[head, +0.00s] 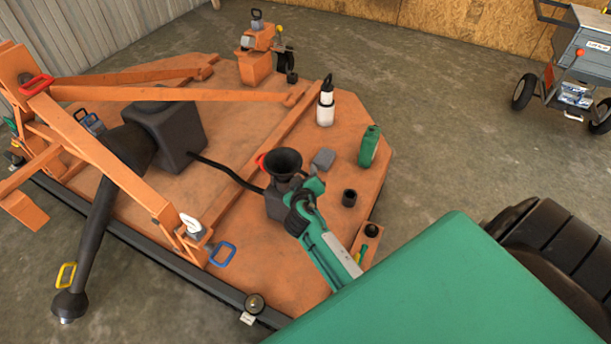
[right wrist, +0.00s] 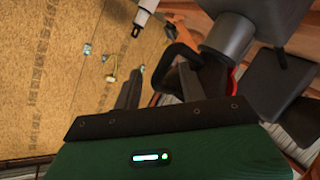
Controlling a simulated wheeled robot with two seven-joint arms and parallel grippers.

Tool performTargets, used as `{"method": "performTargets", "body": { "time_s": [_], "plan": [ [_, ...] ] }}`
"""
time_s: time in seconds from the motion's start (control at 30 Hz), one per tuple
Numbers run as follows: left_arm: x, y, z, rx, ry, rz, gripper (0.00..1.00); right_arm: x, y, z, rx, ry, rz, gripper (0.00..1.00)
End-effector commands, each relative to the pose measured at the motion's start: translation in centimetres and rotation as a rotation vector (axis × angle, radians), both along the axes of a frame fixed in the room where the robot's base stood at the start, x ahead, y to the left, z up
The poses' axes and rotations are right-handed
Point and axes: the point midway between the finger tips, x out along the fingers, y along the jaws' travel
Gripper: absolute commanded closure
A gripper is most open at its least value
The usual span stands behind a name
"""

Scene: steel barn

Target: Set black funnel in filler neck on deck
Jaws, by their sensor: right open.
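The black funnel (head: 285,160) stands upright, wide mouth up, above a dark box (head: 275,205) on the orange deck (head: 240,245). My left gripper is not in view.
Orange bars cross the left side. A grey cart (head: 580,60) stands at the far right on open floor.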

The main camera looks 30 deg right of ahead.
Motion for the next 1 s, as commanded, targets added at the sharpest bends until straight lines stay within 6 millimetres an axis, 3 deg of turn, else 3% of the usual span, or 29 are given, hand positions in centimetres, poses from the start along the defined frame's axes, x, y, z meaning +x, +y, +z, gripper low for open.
{"method": "performTargets", "body": {
  "time_s": [0.17,0.7,1.0],
  "plan": [
    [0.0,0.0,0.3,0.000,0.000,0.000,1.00,-1.1,0.9,0.4,0.003,0.001,0.001,0.58],
    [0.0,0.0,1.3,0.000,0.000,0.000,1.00,-9.5,6.9,3.6,0.002,0.001,0.001,0.58],
    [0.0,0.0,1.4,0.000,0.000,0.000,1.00,-10.7,7.7,4.1,0.000,0.000,0.000,0.58]
  ]
}}
